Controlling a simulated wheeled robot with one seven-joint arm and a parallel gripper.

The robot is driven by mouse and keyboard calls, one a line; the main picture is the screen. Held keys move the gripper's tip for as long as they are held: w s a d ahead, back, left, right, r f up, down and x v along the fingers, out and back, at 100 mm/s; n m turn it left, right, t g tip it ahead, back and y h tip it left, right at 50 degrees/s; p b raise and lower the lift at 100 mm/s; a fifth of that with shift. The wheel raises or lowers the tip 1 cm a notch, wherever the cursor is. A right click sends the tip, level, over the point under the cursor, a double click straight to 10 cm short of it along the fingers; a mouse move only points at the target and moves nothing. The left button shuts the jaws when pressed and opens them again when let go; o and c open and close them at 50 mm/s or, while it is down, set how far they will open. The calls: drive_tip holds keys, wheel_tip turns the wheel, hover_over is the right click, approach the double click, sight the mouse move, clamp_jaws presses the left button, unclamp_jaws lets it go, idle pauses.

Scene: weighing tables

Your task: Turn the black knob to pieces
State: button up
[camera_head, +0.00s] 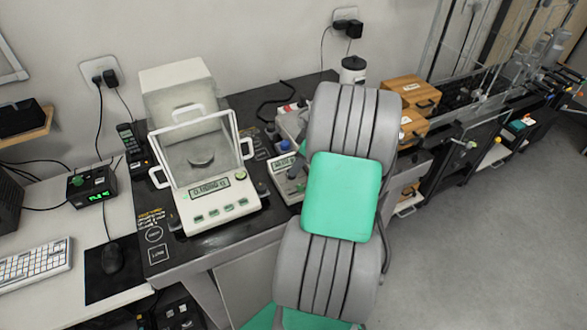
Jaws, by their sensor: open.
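My grey and green arm fills the middle right of the head view. My gripper does not show in this view. A white balance (217,208) with a clear draft shield stands on the dark weighing table (160,272); its display is lit. A smaller device with a display (286,163) stands to its right, partly hidden by my arm. A small dark round part (262,188) sits at the balance's right side; I cannot tell whether it is the black knob. No label reading pieces can be made out.
A black box with green digits (92,190), a mouse (112,258) and a keyboard (36,264) are on the white desk at left. Wooden drawer boxes (411,92) stand behind my arm. The grey floor (480,260) at right is clear.

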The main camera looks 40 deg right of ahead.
drive_tip(key=x, duration=0.4)
drive_tip(key=shift+f, duration=0.3)
drive_tip(key=shift+c, duration=0.4)
clamp_jaws()
